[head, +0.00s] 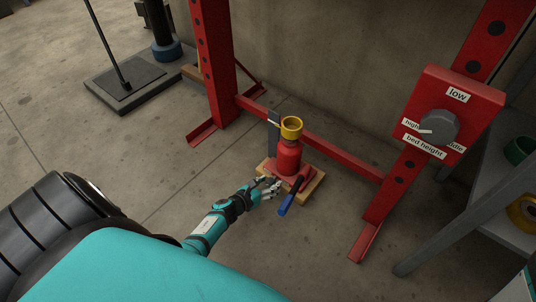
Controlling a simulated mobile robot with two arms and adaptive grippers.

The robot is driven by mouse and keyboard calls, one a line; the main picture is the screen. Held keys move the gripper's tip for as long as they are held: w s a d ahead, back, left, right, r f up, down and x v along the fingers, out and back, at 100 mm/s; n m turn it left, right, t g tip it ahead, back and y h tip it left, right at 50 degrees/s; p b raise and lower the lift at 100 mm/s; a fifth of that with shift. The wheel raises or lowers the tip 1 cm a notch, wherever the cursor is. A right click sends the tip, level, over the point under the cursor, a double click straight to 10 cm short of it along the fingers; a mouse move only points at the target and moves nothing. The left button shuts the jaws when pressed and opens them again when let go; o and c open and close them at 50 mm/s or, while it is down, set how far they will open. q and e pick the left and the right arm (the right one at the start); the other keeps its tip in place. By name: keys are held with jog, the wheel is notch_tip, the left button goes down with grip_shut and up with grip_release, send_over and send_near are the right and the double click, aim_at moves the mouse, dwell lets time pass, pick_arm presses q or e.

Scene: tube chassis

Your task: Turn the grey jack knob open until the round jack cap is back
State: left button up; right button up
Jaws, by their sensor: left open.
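A red bottle jack (288,158) stands upright on a wooden board (313,188) on the floor. Its round yellow jack cap (291,127) is on top. A dark lever with a blue grip (286,205) slopes down from the jack's front right. My left gripper (273,186) is open at the front left of the jack's base, with its fingertips close to the base. The grey jack knob cannot be made out clearly; the fingers cover that area. I cannot tell whether they touch it. My right gripper is not in view.
A red steel frame (215,65) stands around the jack, with a low crossbar behind it. A red box (454,112) with a grey dial, labelled bed height, is on the right post. A grey shelf (500,195) stands at right.

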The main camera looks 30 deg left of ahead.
pick_arm(q)
grip_shut()
